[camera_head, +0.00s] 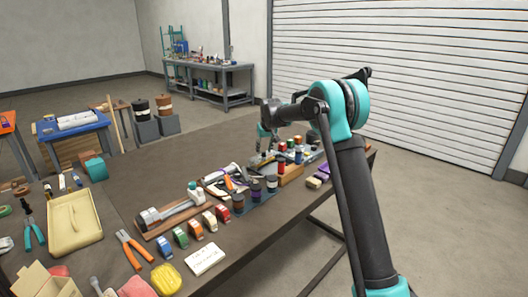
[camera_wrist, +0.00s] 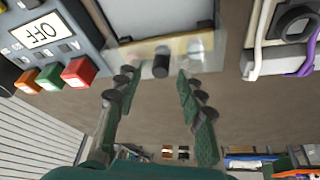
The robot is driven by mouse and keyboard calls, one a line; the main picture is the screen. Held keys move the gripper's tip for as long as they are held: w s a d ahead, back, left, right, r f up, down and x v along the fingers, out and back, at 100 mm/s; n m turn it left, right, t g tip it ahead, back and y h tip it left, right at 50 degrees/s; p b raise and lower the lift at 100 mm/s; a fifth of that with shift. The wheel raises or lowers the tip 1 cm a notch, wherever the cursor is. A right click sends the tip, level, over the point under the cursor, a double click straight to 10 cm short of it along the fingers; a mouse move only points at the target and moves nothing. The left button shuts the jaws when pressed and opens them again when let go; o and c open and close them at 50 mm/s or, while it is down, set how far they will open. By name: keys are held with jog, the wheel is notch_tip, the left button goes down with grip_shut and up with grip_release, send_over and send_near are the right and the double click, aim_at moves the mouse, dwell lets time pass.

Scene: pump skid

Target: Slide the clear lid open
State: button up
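The clear lid (camera_wrist: 205,53) is a see-through strip across the top middle of the wrist view, over a pale grey recess with a dark frame. A short dark knob (camera_wrist: 161,63) stands out from it. My gripper (camera_wrist: 155,85) is open and empty. Its two green fingers point toward the lid, with the knob lined up between them near the tips; I cannot tell whether anything touches. In the head view my gripper (camera_head: 264,145) is small, over the far part of the bench, and the lid cannot be made out there.
Left of the lid, a grey unit (camera_wrist: 52,40) has a display reading OFF upside down and red, green and orange buttons. A holder with a purple cable (camera_wrist: 300,50) is at right. The dark workbench (camera_head: 110,185) carries many tools, bottles and small boxes close around.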

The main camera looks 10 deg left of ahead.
jog(key=shift+w+a+f, duration=0.1)
jog(key=shift+w+f, duration=0.15)
jog(key=shift+f, duration=0.35)
jog(key=shift+c, duration=0.6)
grip_shut()
